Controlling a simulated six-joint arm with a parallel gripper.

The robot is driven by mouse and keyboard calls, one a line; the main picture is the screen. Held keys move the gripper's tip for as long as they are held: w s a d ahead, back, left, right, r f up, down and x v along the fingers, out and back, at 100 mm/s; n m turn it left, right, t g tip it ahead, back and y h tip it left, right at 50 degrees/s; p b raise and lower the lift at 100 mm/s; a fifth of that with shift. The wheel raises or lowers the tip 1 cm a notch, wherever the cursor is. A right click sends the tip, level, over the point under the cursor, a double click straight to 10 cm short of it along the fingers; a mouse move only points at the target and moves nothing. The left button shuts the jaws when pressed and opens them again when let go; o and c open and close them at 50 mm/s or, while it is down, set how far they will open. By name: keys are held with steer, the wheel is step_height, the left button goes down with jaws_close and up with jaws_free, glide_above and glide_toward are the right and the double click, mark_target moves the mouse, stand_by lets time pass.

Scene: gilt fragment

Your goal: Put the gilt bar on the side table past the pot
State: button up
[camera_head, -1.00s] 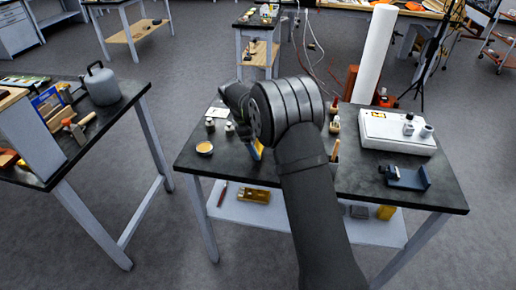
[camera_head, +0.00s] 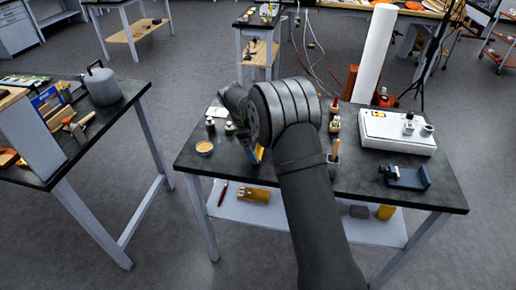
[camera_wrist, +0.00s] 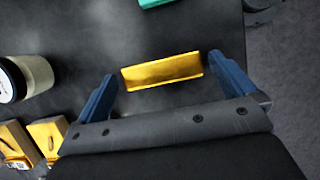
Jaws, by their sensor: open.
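The gilt bar (camera_wrist: 162,70) is a shiny gold block lying on the dark workbench top. In the wrist view it lies just beyond and between the two blue fingertips of my gripper (camera_wrist: 160,77), with a gap at each side. In the head view a gold patch of the bar (camera_head: 259,154) shows beside the fingers, and my arm hides most of that area. My gripper is open and empty. The pot (camera_head: 103,88) is a grey lidded vessel with a dark handle, upright near the far right corner of the side table (camera_head: 112,117) at the left.
The side table also holds tools, a mallet and boxes. A floor gap separates it from the workbench (camera_head: 370,186). An amber dish (camera_head: 204,147) and small bottles (camera_head: 210,124) stand left of my gripper. A white box (camera_head: 397,132) and a blue vise (camera_head: 405,177) stand right.

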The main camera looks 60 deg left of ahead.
steer(key=v, duration=1.1)
steer(key=x, duration=1.2)
steer(key=shift+r, duration=1.85)
